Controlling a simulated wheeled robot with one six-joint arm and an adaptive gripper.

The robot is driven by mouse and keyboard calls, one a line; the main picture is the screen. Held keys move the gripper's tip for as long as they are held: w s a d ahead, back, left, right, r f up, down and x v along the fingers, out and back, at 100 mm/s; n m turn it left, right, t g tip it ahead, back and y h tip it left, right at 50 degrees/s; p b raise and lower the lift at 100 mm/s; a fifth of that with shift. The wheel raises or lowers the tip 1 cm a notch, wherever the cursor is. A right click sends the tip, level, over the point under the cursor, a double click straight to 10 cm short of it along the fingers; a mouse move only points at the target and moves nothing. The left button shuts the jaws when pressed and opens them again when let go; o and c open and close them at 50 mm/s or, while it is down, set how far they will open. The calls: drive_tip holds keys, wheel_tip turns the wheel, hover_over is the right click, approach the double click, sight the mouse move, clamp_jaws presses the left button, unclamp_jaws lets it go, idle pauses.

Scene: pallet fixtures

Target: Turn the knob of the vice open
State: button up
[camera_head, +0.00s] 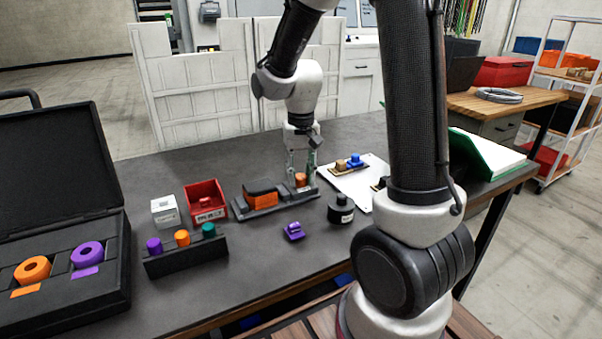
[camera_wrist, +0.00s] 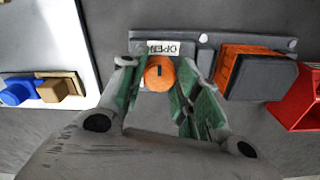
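The vice (camera_head: 268,207) is a dark grey base on the table, with an orange and dark block (camera_head: 261,194) at its left part. Its orange knob (camera_head: 301,180) stands at the right end. In the wrist view the knob (camera_wrist: 159,73) shows a dark mark on top, beside a white label reading OPEN (camera_wrist: 163,48). My gripper (camera_head: 302,172) points down over the knob, with one green-padded finger on each side. It looks open around the knob; whether either pad touches it, I cannot tell.
A red bin (camera_head: 205,203), a white box (camera_head: 165,211) and a rack of coloured pegs (camera_head: 186,254) lie left. A black weight (camera_head: 341,209) and a purple piece (camera_head: 293,231) stand in front. A white board (camera_head: 345,180) with blue and tan blocks lies right.

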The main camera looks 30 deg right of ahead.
sight(301, 176)
drive_tip(key=o, duration=0.3)
wheel_tip(301, 176, up, 12)
idle(0.5)
idle(0.4)
drive_tip(key=s+d+r+n+t, duration=0.1)
drive_tip(key=s+t, duration=0.1)
drive_tip(key=s, duration=0.7)
drive_tip(key=s+d+r+n+t, duration=0.2)
drive_tip(key=s, duration=0.8)
drive_tip(key=shift+d, duration=0.15)
